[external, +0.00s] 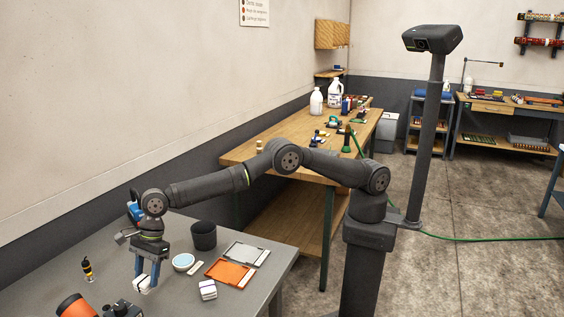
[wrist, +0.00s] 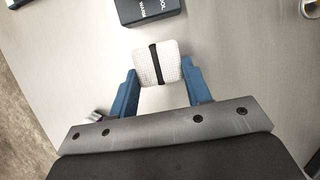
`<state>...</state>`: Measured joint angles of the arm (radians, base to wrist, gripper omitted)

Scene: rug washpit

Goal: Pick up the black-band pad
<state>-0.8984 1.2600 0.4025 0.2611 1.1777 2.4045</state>
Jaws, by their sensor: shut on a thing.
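The black-band pad (wrist: 169,62) is a white textured block with a black band around its middle. In the wrist view it sits between the two blue fingers of my gripper (wrist: 158,74), which is shut on it. In the external view my gripper (external: 144,276) points down over the grey table at the lower left, with the white pad (external: 142,284) at its fingertips. Whether the pad touches the table or hangs just above it, I cannot tell.
A black box with white lettering (wrist: 147,11) lies just beyond the pad. Right of my gripper on the grey table (external: 255,293) are a white pad with a purple band (external: 208,291), an orange tray (external: 230,273), a grey tray (external: 246,254), a round blue-white dish (external: 183,262) and a black cup (external: 203,237).

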